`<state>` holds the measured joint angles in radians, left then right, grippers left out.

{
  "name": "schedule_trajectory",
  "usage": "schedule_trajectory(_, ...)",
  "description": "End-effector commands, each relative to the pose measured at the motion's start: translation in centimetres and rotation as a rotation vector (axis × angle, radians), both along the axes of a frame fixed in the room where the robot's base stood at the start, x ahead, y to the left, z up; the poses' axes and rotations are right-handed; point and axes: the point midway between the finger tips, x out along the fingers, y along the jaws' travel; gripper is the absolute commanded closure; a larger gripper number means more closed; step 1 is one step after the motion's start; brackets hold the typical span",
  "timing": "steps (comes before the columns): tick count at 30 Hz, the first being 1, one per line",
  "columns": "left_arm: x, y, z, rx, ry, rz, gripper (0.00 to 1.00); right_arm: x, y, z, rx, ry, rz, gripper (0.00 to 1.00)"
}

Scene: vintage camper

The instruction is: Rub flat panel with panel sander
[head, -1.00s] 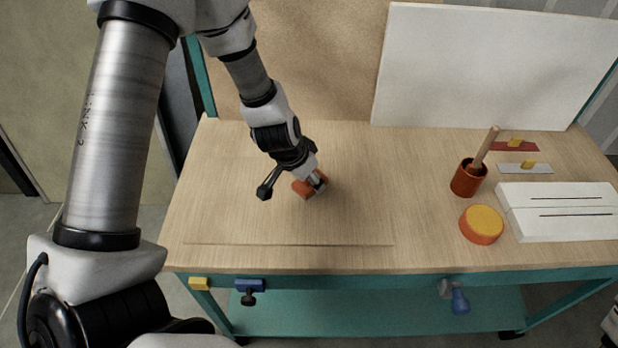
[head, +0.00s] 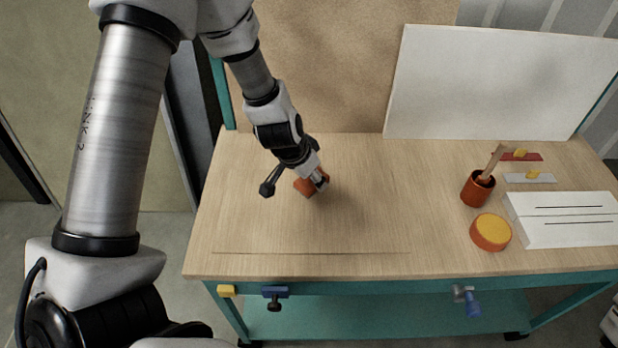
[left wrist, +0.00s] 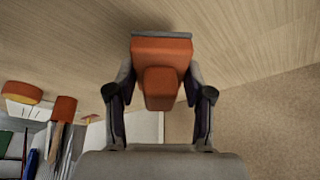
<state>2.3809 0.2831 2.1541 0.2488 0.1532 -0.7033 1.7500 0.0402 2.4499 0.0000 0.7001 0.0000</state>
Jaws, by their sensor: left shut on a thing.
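The flat panel (head: 300,232) is a thin wood-coloured sheet lying on the left part of the workbench; its front edge shows as a thin line. My left gripper (head: 319,182) is shut on the orange panel sander (head: 304,187), holding it over the panel's middle to back area. In the left wrist view, the sander (left wrist: 161,50) sits between both fingers by its orange knob, with a grey pad on its far side. The pad is at or very near the wood; I cannot tell if it touches.
At right on the workbench (head: 430,215) are an orange cup (head: 477,190) with a brush, a yellow-topped orange tub (head: 490,233), a white slotted block (head: 565,220) and two scrapers. A white board (head: 490,85) leans behind. Clamps hang along the front edge. Bare wood surrounds the sander.

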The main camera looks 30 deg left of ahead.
Motion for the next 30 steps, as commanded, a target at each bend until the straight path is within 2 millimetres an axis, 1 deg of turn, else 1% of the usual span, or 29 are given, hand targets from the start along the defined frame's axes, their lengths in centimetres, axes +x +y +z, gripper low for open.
schedule_trajectory(1, 0.1, 0.0, 1.0, 0.001, -0.001, -0.001, 0.81, 0.0, 0.0, 0.9, 0.0, 0.0, 0.0, 0.6)
schedule_trajectory(6, 0.4, -0.1, 2.5, 0.001, -0.001, 0.002, 0.81, 0.0, 0.0, 2.3, 0.0, 0.0, 0.0, 0.6)
schedule_trajectory(9, 0.5, -0.2, 3.0, 0.001, -0.001, 0.002, 0.81, 0.0, 0.0, 2.8, 0.0, 0.0, 0.0, 0.6)
schedule_trajectory(30, 0.5, -0.2, 3.1, 0.0, -0.001, 0.001, 0.81, 0.0, 0.0, 2.9, 0.0, 0.0, 0.0, 0.6)
